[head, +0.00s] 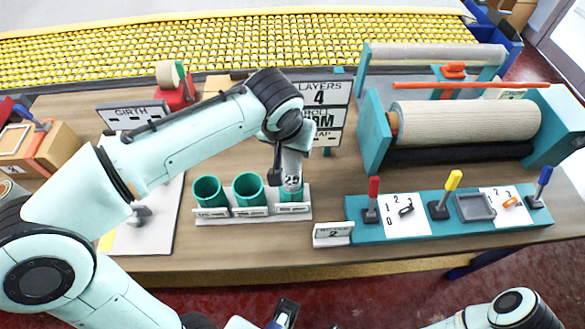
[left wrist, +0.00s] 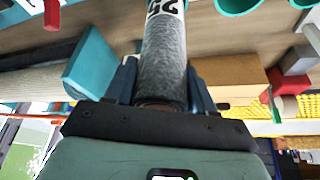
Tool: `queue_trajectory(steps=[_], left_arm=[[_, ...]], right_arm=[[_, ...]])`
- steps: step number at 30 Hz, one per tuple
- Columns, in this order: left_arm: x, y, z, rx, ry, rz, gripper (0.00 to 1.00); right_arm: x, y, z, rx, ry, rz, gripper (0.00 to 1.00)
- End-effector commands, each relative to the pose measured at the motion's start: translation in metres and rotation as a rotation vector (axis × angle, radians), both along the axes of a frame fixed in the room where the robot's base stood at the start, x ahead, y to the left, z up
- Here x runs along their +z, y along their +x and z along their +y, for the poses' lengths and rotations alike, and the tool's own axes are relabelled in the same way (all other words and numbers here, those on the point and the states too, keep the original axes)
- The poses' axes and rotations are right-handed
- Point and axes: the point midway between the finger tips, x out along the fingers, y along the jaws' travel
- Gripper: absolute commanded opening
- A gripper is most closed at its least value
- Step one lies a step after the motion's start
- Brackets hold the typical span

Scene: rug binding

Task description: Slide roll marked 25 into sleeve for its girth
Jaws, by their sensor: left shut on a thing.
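My left gripper (head: 288,158) is shut on a grey fuzzy roll (left wrist: 165,55) with a white band marked 25. In the head view the roll (head: 292,168) hangs roughly upright at the rightmost of three teal sleeves (head: 291,197). Its lower end is at that sleeve's mouth; I cannot tell how far inside it is. The left sleeve (head: 208,192) and middle sleeve (head: 248,190) look empty. The sleeves stand on a white base with labels too small to read. What seems to be my right gripper (head: 285,312) is at the bottom edge, its jaws unclear.
A sign (head: 323,95) reading layers 4 stands behind the sleeves. A girth sign (head: 133,114) is partly behind my left arm. A teal machine with a beige roll (head: 465,121) and a teal lever panel (head: 455,207) occupy the right. The table front is clear before the sleeves.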

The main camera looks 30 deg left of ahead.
Motion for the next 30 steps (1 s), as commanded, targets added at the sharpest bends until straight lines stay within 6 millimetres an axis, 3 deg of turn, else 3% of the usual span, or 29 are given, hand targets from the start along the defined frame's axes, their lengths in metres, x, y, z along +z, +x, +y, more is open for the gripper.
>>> queue_trajectory(steps=[3,8,15,29,30], left_arm=[[-0.022,-0.001,0.001,0.002,0.001,0.002,0.07],[-0.034,0.000,0.000,0.000,0.001,-0.001,0.07],[-0.068,0.000,0.001,0.001,0.002,0.001,0.07],[-0.078,0.000,0.000,0.001,0.001,-0.001,0.07],[-0.078,0.000,0.000,0.001,0.001,-0.001,0.61]], right_arm=[[-0.005,-0.001,0.000,-0.001,0.000,0.001,0.60],[-0.007,-0.001,0.000,0.000,-0.001,0.002,0.60],[-0.012,-0.001,0.000,-0.001,-0.001,-0.001,0.60],[-0.016,0.000,0.000,-0.002,-0.002,-0.007,0.60],[-0.016,0.000,0.000,-0.002,-0.002,-0.007,0.60]])
